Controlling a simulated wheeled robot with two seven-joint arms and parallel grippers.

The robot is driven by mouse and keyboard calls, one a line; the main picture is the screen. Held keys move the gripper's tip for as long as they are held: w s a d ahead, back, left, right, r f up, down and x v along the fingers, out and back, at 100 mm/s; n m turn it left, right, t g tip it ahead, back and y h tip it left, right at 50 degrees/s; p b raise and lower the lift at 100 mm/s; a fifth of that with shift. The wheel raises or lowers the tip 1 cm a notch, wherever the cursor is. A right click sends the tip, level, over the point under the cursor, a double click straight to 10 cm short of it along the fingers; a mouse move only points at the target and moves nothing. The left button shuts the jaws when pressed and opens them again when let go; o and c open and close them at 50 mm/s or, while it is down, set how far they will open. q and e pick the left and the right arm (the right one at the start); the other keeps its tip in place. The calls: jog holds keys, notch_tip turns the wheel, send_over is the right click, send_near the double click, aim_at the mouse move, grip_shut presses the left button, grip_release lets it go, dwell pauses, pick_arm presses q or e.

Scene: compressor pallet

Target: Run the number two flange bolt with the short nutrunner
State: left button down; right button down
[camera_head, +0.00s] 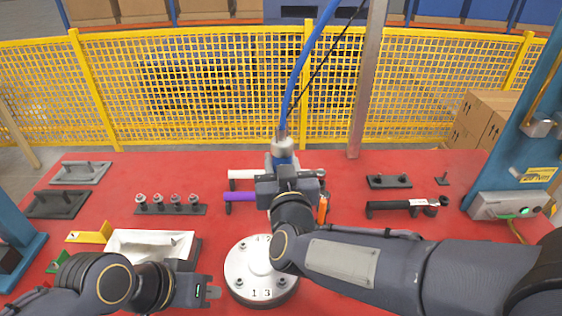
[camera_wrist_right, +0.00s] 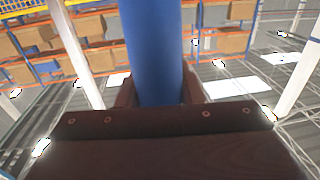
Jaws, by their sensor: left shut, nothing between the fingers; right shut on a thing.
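The round silver flange (camera_head: 262,257) sits at the front middle of the red table, with bolts around its rim and digits on its face. My right arm covers part of it, including the area around the number two. My left gripper (camera_head: 212,292) is shut and empty, just left of the flange.
A bolt rack (camera_head: 170,209) and a white tray (camera_head: 150,240) stand left. A black bar tool (camera_head: 395,206) lies right. Yellow fencing (camera_head: 220,90) closes the back.

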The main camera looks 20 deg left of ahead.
jog(key=shift+f+b, duration=1.1)
jog(key=shift+f, duration=0.05)
dwell(0.6)
jog(key=shift+s+f+b, duration=0.1)
jog(key=shift+f+b, duration=0.45)
jog(key=shift+f, duration=0.3)
dwell(1.4)
jog(key=shift+r, duration=0.15)
jog(key=shift+r+p, duration=2.2)
jog(key=shift+r, duration=0.45)
